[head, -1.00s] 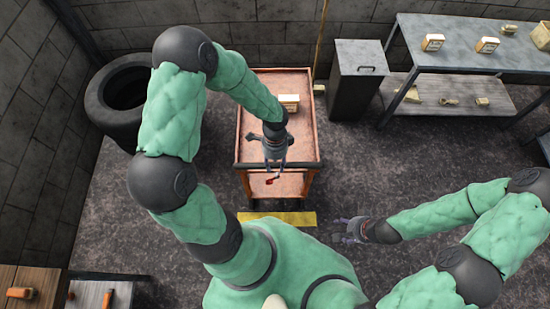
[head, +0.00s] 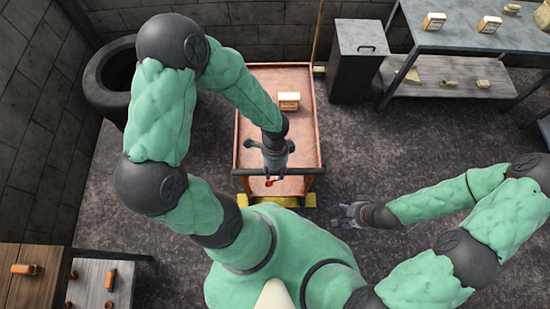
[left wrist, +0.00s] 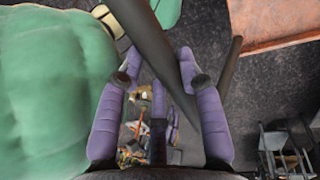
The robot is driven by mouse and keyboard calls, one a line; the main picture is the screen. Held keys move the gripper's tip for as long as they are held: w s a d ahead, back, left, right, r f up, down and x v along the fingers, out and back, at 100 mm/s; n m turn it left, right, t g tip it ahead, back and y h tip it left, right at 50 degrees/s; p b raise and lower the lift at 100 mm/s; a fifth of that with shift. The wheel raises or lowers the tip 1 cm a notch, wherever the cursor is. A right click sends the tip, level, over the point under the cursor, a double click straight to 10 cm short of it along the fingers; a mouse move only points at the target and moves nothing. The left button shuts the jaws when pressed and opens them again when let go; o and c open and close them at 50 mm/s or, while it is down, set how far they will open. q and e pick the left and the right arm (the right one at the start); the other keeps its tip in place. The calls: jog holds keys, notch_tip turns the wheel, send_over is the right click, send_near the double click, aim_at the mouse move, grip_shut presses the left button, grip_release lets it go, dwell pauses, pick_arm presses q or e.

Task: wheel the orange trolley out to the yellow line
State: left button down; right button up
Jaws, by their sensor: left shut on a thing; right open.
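The orange trolley (head: 303,135) stands ahead of me in the head view, with its near end over the yellow line (head: 311,201). The line shows on both sides of the near end, and its middle is mostly hidden by the trolley and my body. My left gripper (head: 274,175) is shut on the trolley's dark handle bar (head: 308,171) at the near edge. In the left wrist view, a dark bar (left wrist: 170,70) runs between the fingers of my left gripper (left wrist: 160,78). My right gripper (head: 348,213) is open and empty, right of the trolley above the floor.
A small box (head: 289,101) rides on the trolley's top. A grey bin (head: 357,70) and a shelf table (head: 460,45) stand at the back right. A wooden bench (head: 40,257) is at the lower left. Floor right of the trolley is clear.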

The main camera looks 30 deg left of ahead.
pick_arm(q)
jog(key=c, duration=0.8)
grip_release()
jog(key=shift+w+r, duration=0.1)
jog(key=shift+r, duration=0.05)
notch_tip(320, 180, up, 12)
jog(key=w+a, duration=0.1)
jog(key=w, duration=0.1)
jog(key=shift+f, duration=0.2)
jog(key=shift+s+a, duration=0.1)
